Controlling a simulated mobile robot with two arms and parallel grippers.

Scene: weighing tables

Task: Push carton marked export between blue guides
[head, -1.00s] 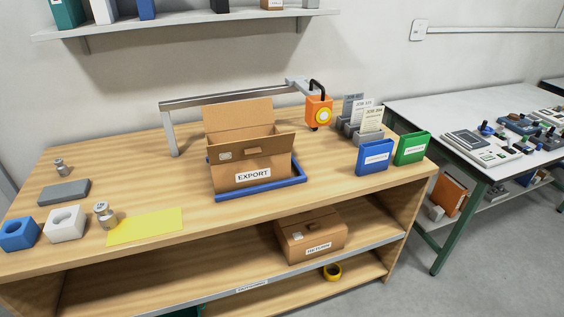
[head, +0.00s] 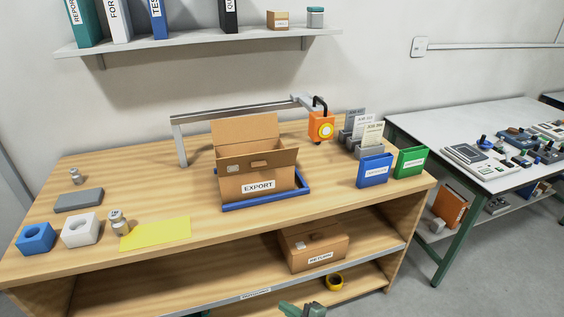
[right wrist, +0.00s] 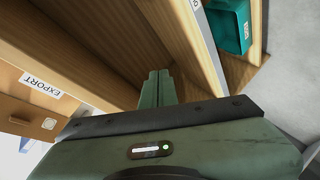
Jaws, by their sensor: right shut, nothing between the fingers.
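The brown carton marked EXPORT (head: 258,187) stands upright on the wooden bench with its top flaps open. Blue guides (head: 304,188) show along its front and right side, with a short piece at its left; its base hides the rest. The carton also shows sideways at the left of the right wrist view (right wrist: 70,108). My right gripper (head: 303,306) is at the bottom edge of the head view, low in front of the bench and apart from the carton. Its fingers are together and empty in the right wrist view (right wrist: 158,74). My left gripper is not in view.
A yellow sheet (head: 155,234), metal weight (head: 118,224) and white block (head: 80,230) lie left of the carton. An orange device (head: 320,128) hangs from an arm behind it. Blue (head: 374,171) and green (head: 410,162) holders stand right. A RETURN carton (head: 315,248) sits below.

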